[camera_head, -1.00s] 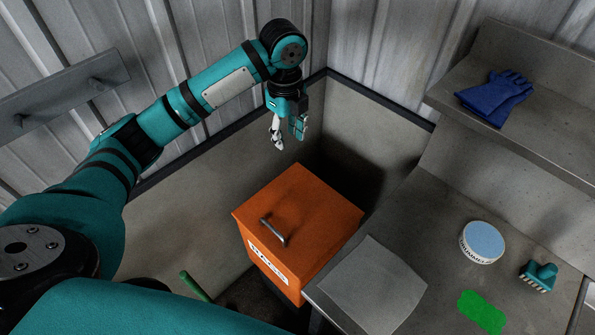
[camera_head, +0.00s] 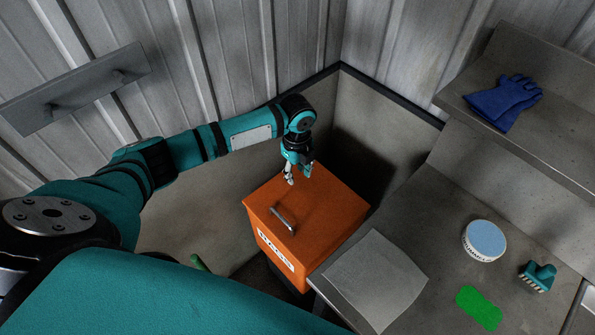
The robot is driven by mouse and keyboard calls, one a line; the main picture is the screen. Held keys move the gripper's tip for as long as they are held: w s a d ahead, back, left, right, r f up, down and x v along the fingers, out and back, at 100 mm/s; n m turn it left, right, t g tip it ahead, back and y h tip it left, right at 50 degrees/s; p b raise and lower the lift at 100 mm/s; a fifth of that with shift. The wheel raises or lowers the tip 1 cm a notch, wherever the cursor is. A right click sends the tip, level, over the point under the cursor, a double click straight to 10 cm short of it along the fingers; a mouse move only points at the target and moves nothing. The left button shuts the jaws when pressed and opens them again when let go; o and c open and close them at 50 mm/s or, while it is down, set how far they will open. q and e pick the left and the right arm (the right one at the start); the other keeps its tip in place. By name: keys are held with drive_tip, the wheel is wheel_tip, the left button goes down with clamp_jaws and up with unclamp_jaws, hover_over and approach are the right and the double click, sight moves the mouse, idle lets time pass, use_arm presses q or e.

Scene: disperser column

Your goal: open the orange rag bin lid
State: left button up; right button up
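The orange rag bin (camera_head: 330,236) stands on the floor left of the bench, with a white label on its front. Its lid (camera_head: 325,200) is flat and closed, with a grey bar handle (camera_head: 284,220) near the front edge. My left gripper (camera_head: 298,180) points down over the back part of the lid, behind the handle and apart from it. Its fingers are spread with nothing between them. Whether the fingertips touch the lid cannot be told. My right gripper is not in view.
The grey bench (camera_head: 425,260) right of the bin carries a grey sheet (camera_head: 374,280), a round tub (camera_head: 484,241), a green pad (camera_head: 479,307) and a teal brush (camera_head: 538,275). Blue gloves (camera_head: 503,102) lie on the shelf above. Walls close in behind the bin.

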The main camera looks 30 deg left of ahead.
use_arm(q)
drive_tip(key=shift+f, duration=0.55)
clamp_jaws()
unclamp_jaws()
wheel_tip(320, 180, up, 12)
idle(0.8)
